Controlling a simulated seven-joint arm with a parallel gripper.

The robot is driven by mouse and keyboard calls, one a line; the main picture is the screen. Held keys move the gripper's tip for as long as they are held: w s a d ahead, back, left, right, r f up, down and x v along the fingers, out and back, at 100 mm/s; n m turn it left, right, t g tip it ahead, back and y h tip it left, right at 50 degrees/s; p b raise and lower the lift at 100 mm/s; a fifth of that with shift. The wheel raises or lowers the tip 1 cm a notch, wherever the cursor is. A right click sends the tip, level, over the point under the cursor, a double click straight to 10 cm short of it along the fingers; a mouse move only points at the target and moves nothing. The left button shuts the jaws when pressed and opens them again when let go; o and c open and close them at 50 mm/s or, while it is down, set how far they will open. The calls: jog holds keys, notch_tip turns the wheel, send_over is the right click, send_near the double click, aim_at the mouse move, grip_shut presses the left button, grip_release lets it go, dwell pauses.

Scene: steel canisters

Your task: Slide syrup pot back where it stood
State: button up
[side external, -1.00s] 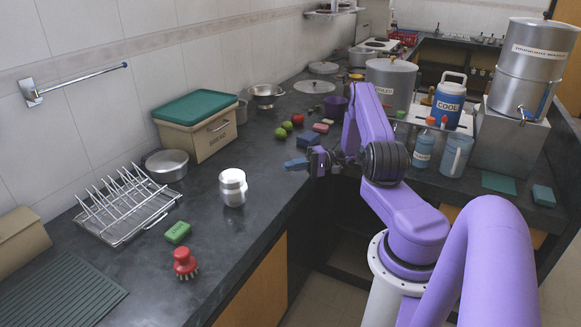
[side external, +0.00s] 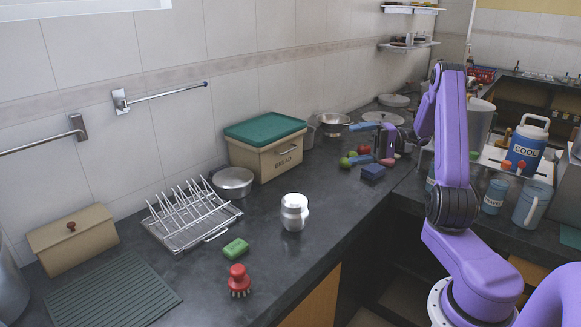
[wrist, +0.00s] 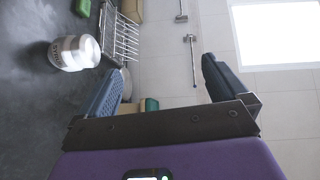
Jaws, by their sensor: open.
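A small steel canister with a pale lid, which I take to be the syrup pot (side external: 294,213), stands upright on the dark counter. It also shows in the wrist view (wrist: 72,52), turned sideways, with lettering too small to read surely. My gripper (side external: 362,140) is open and empty, above the counter near the fruit, well behind and to the right of the pot. In the wrist view its two blue fingers (wrist: 158,78) are wide apart with nothing between them, and the pot lies outside the left finger.
A steel rack (side external: 195,215), a green sponge (side external: 235,249) and a red brush (side external: 238,281) lie left of the pot. A bread bin (side external: 266,150) and a steel bowl (side external: 233,182) stand behind it. A blue sponge (side external: 373,173) lies below my gripper. Counter right of the pot is clear.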

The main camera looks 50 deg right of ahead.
jog(key=w+a+f+n+g+h, duration=0.2)
jog(key=a+f+n+g+h, duration=0.3)
jog(key=a+n+g, duration=0.85)
jog(key=w+a+r+n+t+h, duration=0.2)
jog(key=w+r+n+h, duration=0.1)
jog(key=w+n+h, duration=0.4)
jog(key=w+a+r+n+t+h, duration=0.1)
jog(key=w+r+n+t+h, duration=0.2)
jog(key=n, duration=0.7)
jog(key=g+h, duration=0.1)
send_over(295, 206)
jog(key=w+a, duration=0.1)
notch_tip(295, 206, down, 6)
jog(key=shift+r+m, duration=0.2)
jog(key=shift+m, duration=0.05)
jog(key=x, duration=1.7)
jog(key=shift+s+d+f, duration=0.1)
jog(key=shift+s+f, duration=0.1)
